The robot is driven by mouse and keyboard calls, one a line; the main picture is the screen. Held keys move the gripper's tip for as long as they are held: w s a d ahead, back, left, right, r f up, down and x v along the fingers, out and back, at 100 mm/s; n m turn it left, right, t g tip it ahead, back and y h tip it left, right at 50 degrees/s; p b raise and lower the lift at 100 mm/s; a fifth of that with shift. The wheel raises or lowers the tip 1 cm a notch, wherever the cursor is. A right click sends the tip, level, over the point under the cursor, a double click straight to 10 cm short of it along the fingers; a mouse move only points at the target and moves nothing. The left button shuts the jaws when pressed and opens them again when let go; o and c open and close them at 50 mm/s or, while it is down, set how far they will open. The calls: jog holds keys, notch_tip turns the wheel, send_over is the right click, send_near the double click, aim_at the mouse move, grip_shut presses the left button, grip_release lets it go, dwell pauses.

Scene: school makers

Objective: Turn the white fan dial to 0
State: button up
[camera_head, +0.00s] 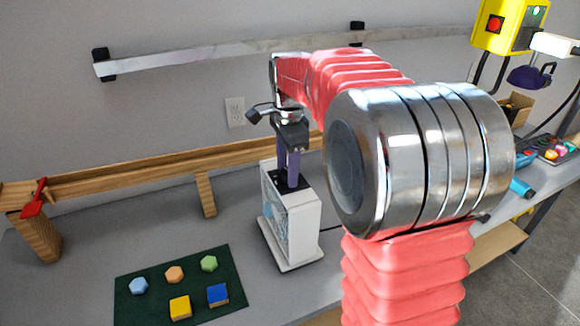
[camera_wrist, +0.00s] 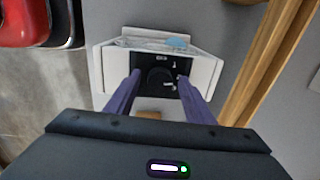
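The white fan (camera_head: 303,222) stands upright on the grey bench as a boxy unit with a patterned front. Its top carries a black panel with a dark round dial (camera_wrist: 160,77) and small white marks, seen in the wrist view. I cannot read the dial's setting. My gripper (camera_head: 288,183) points down over the fan's top with its purple fingers close to the black panel. In the wrist view my gripper (camera_wrist: 159,76) is open, with one fingertip on each side of the dial. I cannot tell whether the fingers touch it.
A dark green mat (camera_head: 165,285) with several coloured blocks lies left of the fan. A wooden rail (camera_head: 130,178) runs behind, with a red piece (camera_head: 35,200) at its left end. Bare bench lies between mat and fan.

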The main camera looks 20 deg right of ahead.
jog(key=c, duration=0.9)
jog(key=shift+d, duration=0.35)
jog(key=shift+c, duration=0.3)
jog(key=shift+a, duration=0.3)
jog(key=shift+n, duration=0.4)
jog(key=n, duration=1)
jog(key=shift+d+n+y, duration=0.1)
jog(key=shift+n+y, duration=0.2)
jog(key=n, duration=0.4)
jog(key=shift+g, duration=0.3)
jog(key=shift+d+n, duration=0.1)
jog(key=shift+n, duration=0.3)
